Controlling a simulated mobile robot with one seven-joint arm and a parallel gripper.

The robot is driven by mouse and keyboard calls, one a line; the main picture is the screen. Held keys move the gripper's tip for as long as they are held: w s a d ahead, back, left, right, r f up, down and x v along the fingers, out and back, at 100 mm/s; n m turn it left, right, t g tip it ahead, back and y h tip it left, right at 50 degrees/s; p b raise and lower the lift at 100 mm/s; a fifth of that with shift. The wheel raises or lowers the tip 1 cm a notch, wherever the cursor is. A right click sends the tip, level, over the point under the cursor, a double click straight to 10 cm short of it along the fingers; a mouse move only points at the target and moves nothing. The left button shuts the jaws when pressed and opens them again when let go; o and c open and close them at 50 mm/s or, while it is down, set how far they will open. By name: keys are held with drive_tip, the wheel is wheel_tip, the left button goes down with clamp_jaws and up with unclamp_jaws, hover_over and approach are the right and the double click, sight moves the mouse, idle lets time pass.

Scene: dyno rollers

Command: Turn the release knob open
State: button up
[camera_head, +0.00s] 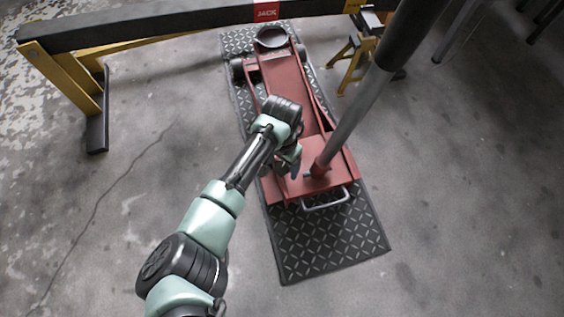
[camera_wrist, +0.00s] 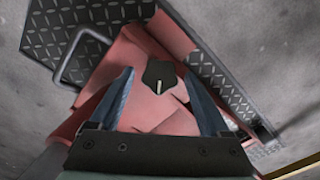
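The release knob (camera_wrist: 159,74) is a small black lobed knob with a pale pointer mark, on the red top plate of the floor jack (camera_wrist: 125,62). In the wrist view my gripper (camera_wrist: 158,80) is open, one finger on each side of the knob, with gaps between. I cannot tell how far above the knob the fingertips are. In the head view the red jack (camera_head: 287,88) lies on a dark mat, and my gripper (camera_head: 293,168) hangs over its near end, left of the handle. The knob is not clearly seen there.
The long grey jack handle (camera_head: 357,115) rises from the jack close right of my gripper. A metal carry loop (camera_head: 325,203) is at the near end. The patterned mat (camera_head: 320,245) lies on bare concrete. A black beam (camera_head: 160,22) on yellow stands crosses behind.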

drive_tip(key=c, duration=1.1)
drive_tip(key=shift+c, duration=0.2)
